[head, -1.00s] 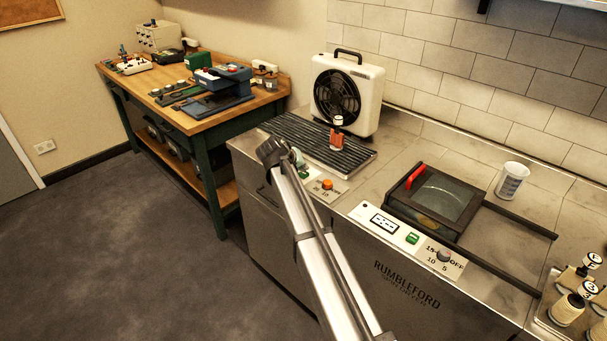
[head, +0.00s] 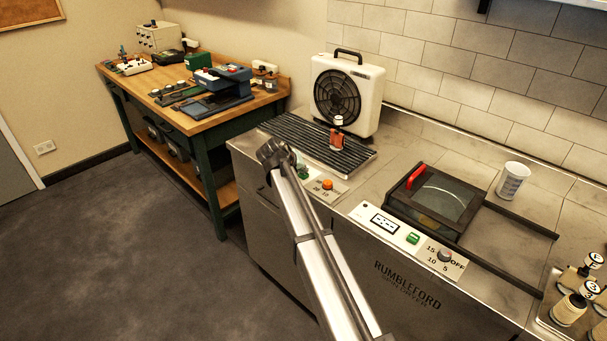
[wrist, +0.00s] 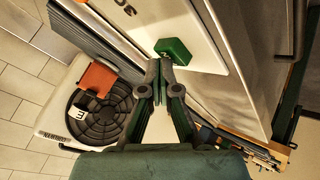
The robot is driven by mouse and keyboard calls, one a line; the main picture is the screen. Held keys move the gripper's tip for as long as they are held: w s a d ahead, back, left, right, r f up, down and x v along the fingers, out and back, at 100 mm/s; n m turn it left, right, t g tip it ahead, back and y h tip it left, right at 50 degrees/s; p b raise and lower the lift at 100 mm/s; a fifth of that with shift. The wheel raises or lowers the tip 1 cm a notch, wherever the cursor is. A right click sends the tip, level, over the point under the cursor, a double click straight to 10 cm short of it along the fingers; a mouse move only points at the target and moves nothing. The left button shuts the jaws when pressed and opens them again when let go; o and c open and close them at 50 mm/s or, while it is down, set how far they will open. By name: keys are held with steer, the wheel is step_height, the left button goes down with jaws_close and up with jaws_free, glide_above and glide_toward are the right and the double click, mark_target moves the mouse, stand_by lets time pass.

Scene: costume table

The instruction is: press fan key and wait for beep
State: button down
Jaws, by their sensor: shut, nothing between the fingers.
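The fan key is a green key (head: 303,171) on the white front panel below the ribbed rack, near an orange knob (head: 327,185). In the wrist view the green key (wrist: 175,50) sits just beyond my fingertips. My gripper (wrist: 160,66) is shut and empty, its tips close to the key's near edge; I cannot tell whether they touch. In the head view my arm's dark end (head: 275,152) is left of the key and the fingers are hard to make out. The white box fan (head: 347,92) stands upright behind the rack; it also shows in the wrist view (wrist: 55,133).
A red-orange bottle with a white cap (head: 337,136) stands on the ribbed rack (head: 305,138) before the fan. A wooden bench (head: 170,88) stands left.

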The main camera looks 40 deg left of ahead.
mark_target(302, 175)
stand_by(0.4)
steer(key=shift+r, duration=0.8)
steer(key=shift+r+p, duration=1)
steer(key=shift+r, duration=1.5)
